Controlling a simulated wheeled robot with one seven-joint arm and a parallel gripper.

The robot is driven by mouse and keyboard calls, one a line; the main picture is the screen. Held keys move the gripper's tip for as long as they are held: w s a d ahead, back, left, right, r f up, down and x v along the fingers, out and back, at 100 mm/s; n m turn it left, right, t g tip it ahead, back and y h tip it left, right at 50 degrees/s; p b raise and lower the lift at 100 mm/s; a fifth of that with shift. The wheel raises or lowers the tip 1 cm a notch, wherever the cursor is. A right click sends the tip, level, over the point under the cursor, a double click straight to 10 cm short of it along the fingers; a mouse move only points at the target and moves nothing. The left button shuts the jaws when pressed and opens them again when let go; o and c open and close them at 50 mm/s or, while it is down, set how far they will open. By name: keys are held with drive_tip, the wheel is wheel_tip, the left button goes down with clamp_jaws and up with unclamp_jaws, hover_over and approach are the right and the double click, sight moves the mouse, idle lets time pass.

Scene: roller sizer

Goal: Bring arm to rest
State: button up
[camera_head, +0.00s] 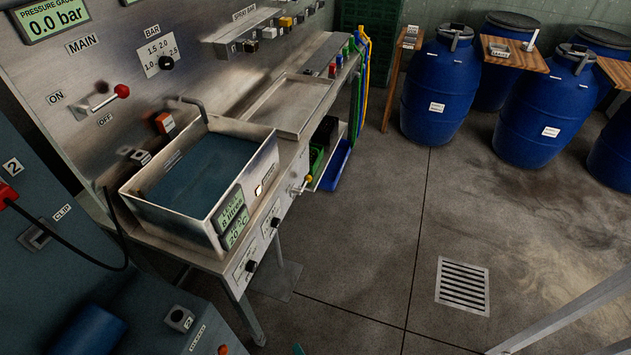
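My gripper is not in view. A pale grey bar crosses the lower right corner; I cannot tell whether it is part of my arm. The steel workbench (293,165) stands at the left. A metal tank (128,196) of dark blue liquid sits on it, with displays on its front reading 8 litres and 20 °C.
The back panel holds a pressure gauge (48,17) reading 0.0 bar and a red-tipped main lever (122,91). Several blue barrels (438,90) stand at the back right, with a wooden board (514,54) between some. The floor (380,245) in the middle is clear, with a drain grate (462,285).

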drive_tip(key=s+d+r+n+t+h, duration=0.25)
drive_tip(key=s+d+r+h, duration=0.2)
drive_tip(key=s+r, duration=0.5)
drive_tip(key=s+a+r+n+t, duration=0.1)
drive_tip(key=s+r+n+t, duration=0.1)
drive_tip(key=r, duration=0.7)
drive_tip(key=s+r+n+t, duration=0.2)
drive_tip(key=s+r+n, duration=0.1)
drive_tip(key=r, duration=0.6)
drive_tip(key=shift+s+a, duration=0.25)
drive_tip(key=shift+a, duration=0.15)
